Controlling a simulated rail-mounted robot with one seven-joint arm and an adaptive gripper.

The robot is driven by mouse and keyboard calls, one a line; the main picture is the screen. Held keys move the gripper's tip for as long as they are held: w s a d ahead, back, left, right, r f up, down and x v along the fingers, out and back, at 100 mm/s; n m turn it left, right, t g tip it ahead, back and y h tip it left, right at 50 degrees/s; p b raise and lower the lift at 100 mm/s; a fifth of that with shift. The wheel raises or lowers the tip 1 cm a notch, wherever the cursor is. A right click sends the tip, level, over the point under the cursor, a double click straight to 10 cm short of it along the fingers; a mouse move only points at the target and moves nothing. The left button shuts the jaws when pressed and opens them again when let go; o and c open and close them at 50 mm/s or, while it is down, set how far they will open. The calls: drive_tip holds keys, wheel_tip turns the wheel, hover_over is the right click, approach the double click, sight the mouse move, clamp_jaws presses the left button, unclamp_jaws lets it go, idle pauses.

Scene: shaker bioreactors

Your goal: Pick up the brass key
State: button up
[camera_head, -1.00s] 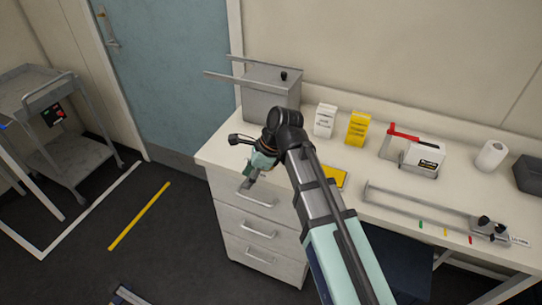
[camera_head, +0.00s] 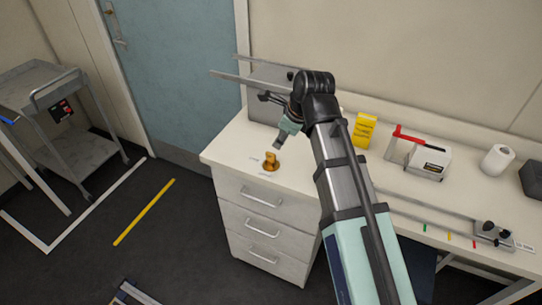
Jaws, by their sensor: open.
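A small brass-coloured object (camera_head: 271,161), which looks like the brass key, stands on the white counter (camera_head: 228,158) near its left front, above the drawers. It has a round base and an upright part. My gripper (camera_head: 279,142) is just above and behind it in the picture, pointing down. The gripper is open and empty. The fingers are small, and I cannot tell their exact gap or height over the counter.
Small printed labels lie around the brass object. A grey metal box (camera_head: 262,110) stands behind my gripper. A yellow box (camera_head: 364,130), a white box with a red handle (camera_head: 430,163) and a paper roll (camera_head: 497,159) are to the right. The counter's left front corner is clear.

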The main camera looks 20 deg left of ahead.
sight(271, 153)
drive_tip(key=shift+p+x, duration=1.4)
drive_tip(key=shift+x, duration=4.8)
clamp_jaws()
